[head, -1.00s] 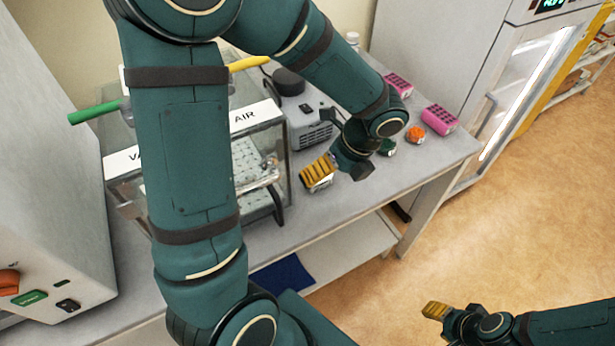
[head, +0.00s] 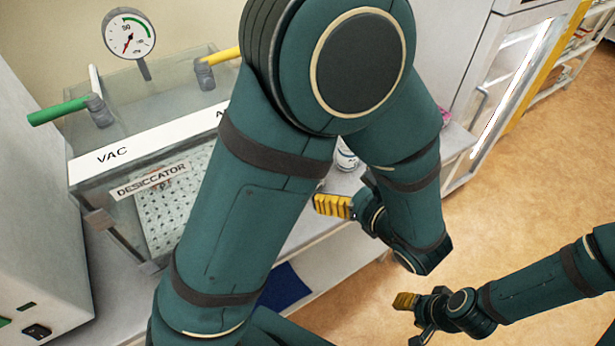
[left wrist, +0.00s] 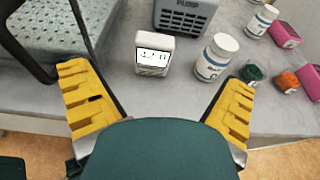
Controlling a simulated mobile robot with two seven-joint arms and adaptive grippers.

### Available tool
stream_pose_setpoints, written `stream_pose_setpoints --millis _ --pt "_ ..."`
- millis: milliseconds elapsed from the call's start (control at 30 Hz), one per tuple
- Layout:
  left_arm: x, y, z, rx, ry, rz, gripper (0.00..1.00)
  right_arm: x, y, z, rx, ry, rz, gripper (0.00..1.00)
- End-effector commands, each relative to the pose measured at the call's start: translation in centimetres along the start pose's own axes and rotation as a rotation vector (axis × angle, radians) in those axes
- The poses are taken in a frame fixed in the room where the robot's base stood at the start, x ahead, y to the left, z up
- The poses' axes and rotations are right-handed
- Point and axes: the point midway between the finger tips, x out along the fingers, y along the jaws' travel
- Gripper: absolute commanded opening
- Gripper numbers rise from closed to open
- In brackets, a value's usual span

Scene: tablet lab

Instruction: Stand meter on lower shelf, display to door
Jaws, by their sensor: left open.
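The meter (left wrist: 153,54), a small white box with a lit display, stands on the bench in the left wrist view. Its display faces my left gripper (left wrist: 158,88), which is open with its yellow pads apart; the meter is ahead of them, not touched. In the head view my left gripper (head: 335,207) is at the bench's front edge, partly behind my arm, and the meter is hidden. The glass desiccator (head: 120,208) has a perforated shelf (head: 172,208) inside; I cannot make out a lower one. My right gripper (head: 411,315) is over the floor, its fingers apart and empty.
A white bottle (left wrist: 217,58) stands close right of the meter. The pump (left wrist: 185,15) is behind. A green-capped jar (left wrist: 252,73), an orange jar (left wrist: 288,82) and pink racks (left wrist: 284,34) are further right. A blue mat (head: 284,286) lies under the bench.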

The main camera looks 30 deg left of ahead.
Motion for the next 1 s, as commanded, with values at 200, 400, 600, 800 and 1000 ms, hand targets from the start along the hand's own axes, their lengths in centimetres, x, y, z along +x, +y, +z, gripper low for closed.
stream_pose_setpoints --millis 200,400,600,800,1000 --pt "4.3 0.2 -0.2 0.001 0.003 0.007 1.0 0.6 0.2 0.2 -0.001 -0.005 0.0 0.47" --pt "6.2 0.1 -0.1 0.001 0.003 0.004 1.0 0.8 0.3 0.2 -0.002 -0.005 -0.001 0.47" --pt "7.9 0.4 -0.6 0.003 0.004 0.006 1.0 1.2 0.4 0.2 -0.002 -0.003 -0.001 0.47" --pt "10.7 0.7 -1.1 0.002 0.004 0.005 1.0 1.8 0.7 0.1 -0.002 0.0 0.0 0.47" --pt "11.7 0.6 -0.9 0.002 0.003 0.003 1.0 1.8 0.7 0.1 -0.003 0.001 0.0 0.47"
